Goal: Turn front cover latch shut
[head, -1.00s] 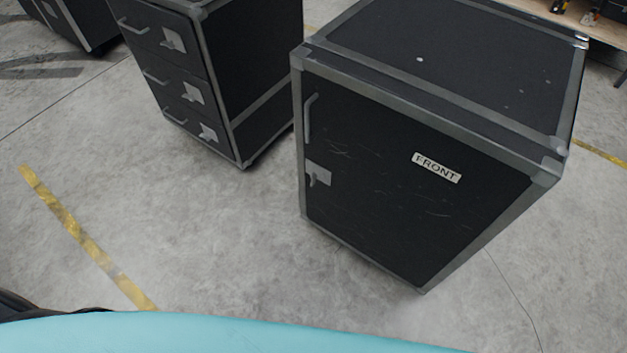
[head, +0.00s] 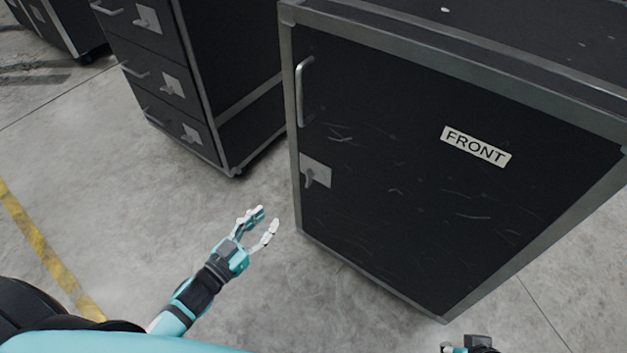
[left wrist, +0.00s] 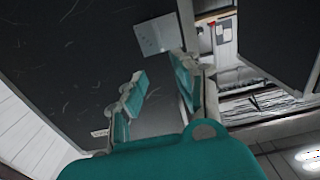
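The black case with a front cover (head: 400,190) stands ahead, its cover flush with the metal frame and a white FRONT label (head: 476,147) on it. The cover latch (head: 315,172) is a grey plate with a small lever pointing down, at the cover's left edge below a vertical handle (head: 305,91). The latch plate also shows in the left wrist view (left wrist: 154,36), beyond the fingers. My left gripper (head: 261,224) is open and empty, below and left of the latch, apart from the case. Part of my right arm (head: 470,344) shows at the bottom edge; its fingers cannot be made out.
A black drawer case (head: 160,75) with several handles and latches stands to the left, with a gap between the two cases. Another dark case (head: 58,25) is at the far left. Grey floor with a yellow line (head: 40,245) is clear in front.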

